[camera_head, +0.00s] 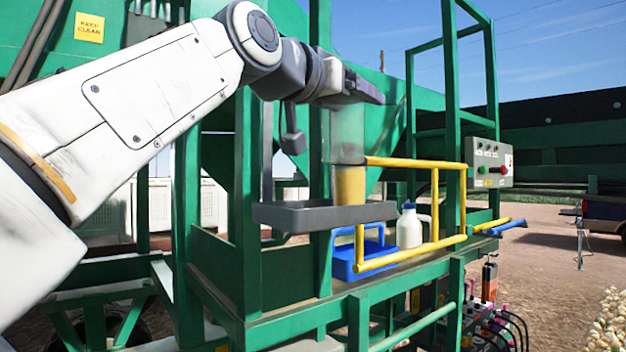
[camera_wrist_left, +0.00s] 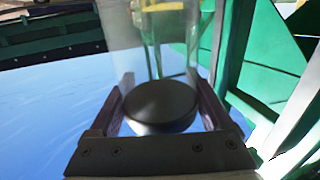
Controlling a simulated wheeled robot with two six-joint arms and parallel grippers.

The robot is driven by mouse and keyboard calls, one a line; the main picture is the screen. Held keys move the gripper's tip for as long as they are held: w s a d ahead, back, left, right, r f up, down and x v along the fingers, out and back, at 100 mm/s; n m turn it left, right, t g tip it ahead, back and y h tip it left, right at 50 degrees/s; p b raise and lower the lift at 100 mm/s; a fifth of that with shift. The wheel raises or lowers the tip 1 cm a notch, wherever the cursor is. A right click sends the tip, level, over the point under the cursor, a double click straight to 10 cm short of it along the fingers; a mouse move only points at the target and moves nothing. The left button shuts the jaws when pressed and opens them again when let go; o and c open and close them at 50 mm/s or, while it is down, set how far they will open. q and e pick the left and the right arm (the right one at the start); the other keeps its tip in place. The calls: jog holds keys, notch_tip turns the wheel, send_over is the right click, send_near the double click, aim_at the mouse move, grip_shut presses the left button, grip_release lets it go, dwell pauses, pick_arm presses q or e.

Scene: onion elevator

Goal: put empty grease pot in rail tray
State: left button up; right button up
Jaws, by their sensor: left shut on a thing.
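My left gripper (camera_head: 350,92) reaches in from the left, above the rail tray. It is shut on a clear, see-through grease pot (camera_head: 347,135), which hangs upright below the fingers. In the left wrist view the pot's round dark end (camera_wrist_left: 160,107) sits between the two fingers of the gripper (camera_wrist_left: 163,108). The grey shallow rail tray (camera_head: 290,217) is below the pot. A yellow cylindrical part (camera_head: 349,185) shows directly under the clear part; I cannot tell whether it belongs to the pot or stands in the tray. My right gripper is not in view.
Yellow railing (camera_head: 435,205) stands right beside the tray. A blue carrier (camera_head: 345,262) and a white bottle with a blue cap (camera_head: 409,228) stand on the platform below. Green frame posts (camera_head: 247,200) rise close by. A control box (camera_head: 490,164) is at the right.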

pick_arm(q)
jog(key=w+a+f+b, duration=0.1)
jog(key=w+a+f, duration=0.5)
jog(key=f, duration=0.3)
jog(key=shift+w, duration=0.15)
jog(key=shift+f, duration=0.1)
jog(key=shift+f+b, duration=0.1)
jog(key=shift+b, duration=0.25)
jog(key=o, duration=1.4)
